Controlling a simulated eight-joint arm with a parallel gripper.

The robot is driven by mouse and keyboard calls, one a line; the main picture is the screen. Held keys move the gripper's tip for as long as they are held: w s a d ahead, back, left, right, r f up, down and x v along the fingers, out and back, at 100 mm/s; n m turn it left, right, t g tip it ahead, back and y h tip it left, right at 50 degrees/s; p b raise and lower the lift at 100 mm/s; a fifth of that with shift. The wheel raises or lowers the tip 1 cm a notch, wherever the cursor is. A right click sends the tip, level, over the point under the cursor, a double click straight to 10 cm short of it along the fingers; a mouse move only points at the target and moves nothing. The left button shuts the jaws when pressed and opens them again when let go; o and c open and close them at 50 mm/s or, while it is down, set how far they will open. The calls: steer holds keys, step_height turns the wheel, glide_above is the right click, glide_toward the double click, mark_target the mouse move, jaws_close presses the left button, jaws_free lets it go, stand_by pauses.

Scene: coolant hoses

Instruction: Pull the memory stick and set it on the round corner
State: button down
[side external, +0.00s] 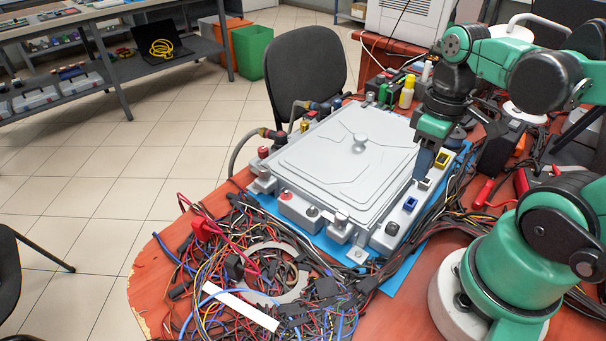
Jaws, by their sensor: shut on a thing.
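The red-brown table (205,195) has a rounded corner at the lower left, largely covered by loose wires.
A tangle of coloured wires (235,255) with a flat grey ring (290,290) and a white strip (240,306) fills the table's near left. Black cables (450,205) run along the case's right side. Bare tabletop shows along the left edge.

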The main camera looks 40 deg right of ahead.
steer(key=shift+r, duration=0.15)
step_height(320, 180, up, 5)
steer(key=shift+f, duration=0.2)
steer(key=shift+w+a+r+n, duration=0.25)
steer(key=shift+w+a+n, duration=0.1)
steer(key=shift+a, duration=0.15)
steer(key=a+n+g+h, duration=0.3)
steer(key=a+n, duration=0.5)
steer(key=a, duration=1.5)
steer(key=shift+w+a+f, duration=0.1)
steer(key=shift+a+f, duration=0.1)
steer(key=shift+f, duration=3.35)
steer(key=shift+a+f, duration=0.15)
steer(key=shift+f, duration=3.4)
